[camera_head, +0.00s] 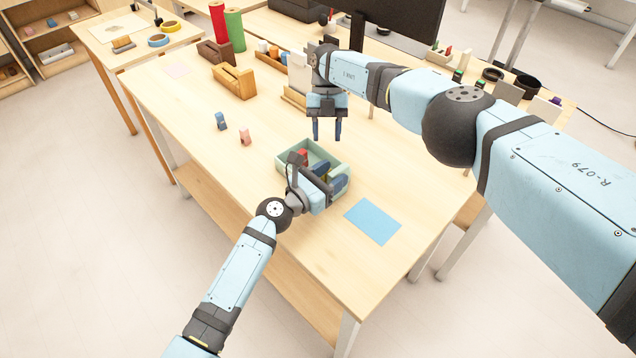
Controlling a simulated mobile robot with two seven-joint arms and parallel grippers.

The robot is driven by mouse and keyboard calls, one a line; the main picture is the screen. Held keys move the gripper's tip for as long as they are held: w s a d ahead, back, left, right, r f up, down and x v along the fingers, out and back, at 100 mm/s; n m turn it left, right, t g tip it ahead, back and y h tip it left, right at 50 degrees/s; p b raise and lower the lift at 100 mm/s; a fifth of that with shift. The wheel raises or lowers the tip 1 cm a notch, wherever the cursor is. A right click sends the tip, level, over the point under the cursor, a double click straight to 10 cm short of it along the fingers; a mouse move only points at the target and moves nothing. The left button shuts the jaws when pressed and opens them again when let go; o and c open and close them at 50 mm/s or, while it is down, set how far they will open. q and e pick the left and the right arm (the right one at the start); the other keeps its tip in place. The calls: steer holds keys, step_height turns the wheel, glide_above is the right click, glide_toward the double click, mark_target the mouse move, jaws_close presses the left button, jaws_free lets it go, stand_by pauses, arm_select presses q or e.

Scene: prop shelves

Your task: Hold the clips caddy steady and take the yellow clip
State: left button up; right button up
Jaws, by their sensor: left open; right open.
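The clips caddy (287,147) is a pale green open box on the wooden table. My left gripper (331,175) is open at the caddy, its body covering the near side and much of the inside. I cannot tell whether its fingers touch the caddy wall. A red clip (302,155) shows inside the caddy. A small yellowish patch shows between the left fingers, but I cannot tell for certain that it is the yellow clip. My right gripper (327,137) is open and empty, pointing down above and behind the caddy.
A blue sheet (373,222) lies right of the caddy. A blue piece (221,121) and a pink piece (245,137) stand to the left. Wooden holders (234,83), rolls and a monitor (400,25) are at the back. The table's front left is clear.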

arm_select(q)
steer(key=shift+w+d, duration=0.2)
steer(key=shift+d, duration=0.05)
steer(key=shift+c, duration=1.2)
steer(key=shift+c, duration=0.5)
jaws_close()
